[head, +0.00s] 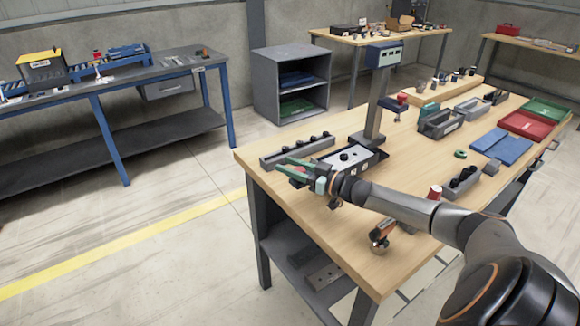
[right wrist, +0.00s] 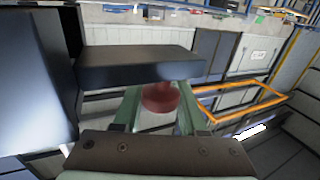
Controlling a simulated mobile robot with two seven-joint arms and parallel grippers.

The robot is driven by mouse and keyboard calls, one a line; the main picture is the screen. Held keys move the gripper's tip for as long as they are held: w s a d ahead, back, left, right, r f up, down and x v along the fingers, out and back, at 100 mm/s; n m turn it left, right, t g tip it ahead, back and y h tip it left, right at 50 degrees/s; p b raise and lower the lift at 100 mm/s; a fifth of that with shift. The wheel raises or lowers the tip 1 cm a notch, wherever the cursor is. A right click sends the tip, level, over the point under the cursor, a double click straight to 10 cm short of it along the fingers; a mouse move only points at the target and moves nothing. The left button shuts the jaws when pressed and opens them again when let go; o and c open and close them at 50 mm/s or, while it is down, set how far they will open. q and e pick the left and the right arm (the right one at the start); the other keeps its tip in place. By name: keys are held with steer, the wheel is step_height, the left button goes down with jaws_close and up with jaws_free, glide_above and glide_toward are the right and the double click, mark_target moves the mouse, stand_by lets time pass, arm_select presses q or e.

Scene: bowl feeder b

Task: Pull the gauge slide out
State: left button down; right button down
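A gauge fixture with a light plate and black knobs (head: 345,158) lies near the table's left end, at the foot of a grey column (head: 376,105) with a blue display head (head: 384,55). My right gripper (head: 290,168) is at the fixture's near left side, its green fingers pointing left. In the right wrist view a round red knob (right wrist: 160,98) sits between the fingertips and fills the gap, so the gripper looks shut on it. A dark block (right wrist: 140,65) lies just beyond the knob. How the knob joins the slide is hidden. My left gripper is not in view.
A grey rail with black knobs (head: 297,151) lies behind the gripper. A red-capped item (head: 434,192) and a dark holder (head: 463,181) stand to the right. Grey bins (head: 440,123), blue mats (head: 502,147) and a red tray (head: 525,126) are farther right. Floor left of the table is clear.

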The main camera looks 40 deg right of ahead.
steer(key=shift+c, duration=2.4)
jaws_free()
steer(key=shift+a, duration=0.35)
steer(key=shift+d, duration=0.1)
steer(key=s+a+r+p, duration=0.3)
steer(key=s+a+r, duration=0.6)
steer(key=s+r, duration=0.2)
steer(key=shift+r+p, duration=0.4)
steer(key=shift+r, duration=0.6)
steer(key=shift+w, duration=0.1)
